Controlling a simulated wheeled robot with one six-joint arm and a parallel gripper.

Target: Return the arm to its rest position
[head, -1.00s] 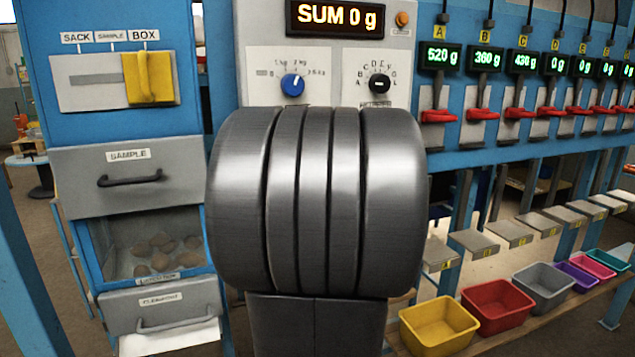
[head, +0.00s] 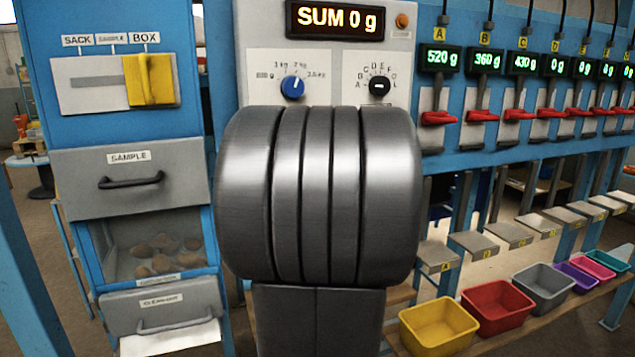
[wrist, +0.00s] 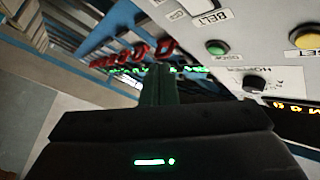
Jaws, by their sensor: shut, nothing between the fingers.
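My gripper (wrist: 157,82) is in the lower middle of the wrist view, its narrow fingers shut together with nothing between them. It is tilted in front of a pale control panel (wrist: 235,50), apart from it as far as I can tell. In the head view a large grey link of my own arm fills the middle and covers the lower panel. The gripper does not show there.
A blue cabinet with a yellow slider (head: 151,80) and a sample drawer (head: 130,180) stands left. The panel has a blue knob (head: 292,88). Red levers (head: 438,118) line the right, above a yellow bin (head: 440,326), a red bin (head: 497,307) and a grey bin (head: 543,288).

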